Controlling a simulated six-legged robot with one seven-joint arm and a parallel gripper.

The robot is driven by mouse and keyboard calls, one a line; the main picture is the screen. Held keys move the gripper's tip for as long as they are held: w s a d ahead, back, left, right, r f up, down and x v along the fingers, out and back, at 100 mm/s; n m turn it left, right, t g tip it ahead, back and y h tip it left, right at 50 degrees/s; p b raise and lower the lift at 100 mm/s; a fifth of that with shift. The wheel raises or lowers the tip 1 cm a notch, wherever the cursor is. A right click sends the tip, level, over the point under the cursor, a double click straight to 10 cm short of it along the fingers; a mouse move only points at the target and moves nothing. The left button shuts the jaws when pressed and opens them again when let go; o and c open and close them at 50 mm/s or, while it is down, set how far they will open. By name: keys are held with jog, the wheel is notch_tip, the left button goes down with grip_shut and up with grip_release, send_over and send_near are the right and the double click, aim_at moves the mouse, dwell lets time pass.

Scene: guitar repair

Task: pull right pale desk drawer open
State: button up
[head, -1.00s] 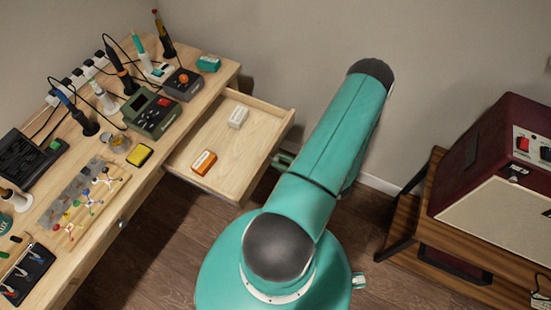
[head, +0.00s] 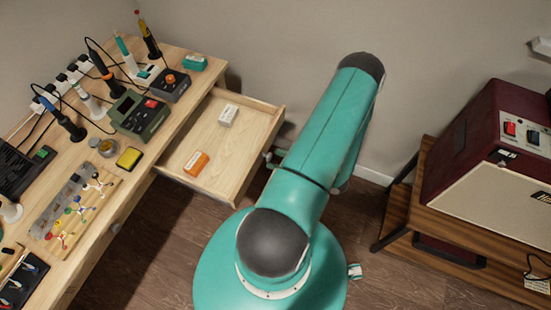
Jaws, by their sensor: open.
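The right pale desk drawer (head: 205,133) stands pulled well out of the wooden desk (head: 137,190), its inside exposed. A white box (head: 228,116) and an orange box (head: 196,163) lie in it. My teal arm reaches up the middle of the head view, just right of the drawer front. My gripper (head: 272,157) is mostly hidden by the arm; only a small dark part shows beside the middle of the drawer front. It is open. I cannot tell whether it touches the drawer's handle.
Soldering tools, a green meter (head: 140,115), a yellow box (head: 129,158) and a molecule model (head: 78,210) crowd the desk top. A maroon amplifier (head: 484,150) stands on a wooden stand (head: 402,207) at right. Bare floor lies below the drawer.

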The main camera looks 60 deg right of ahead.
jog(key=s, duration=1.2)
jog(key=shift+s+d, duration=0.15)
jog(key=shift+s, duration=0.1)
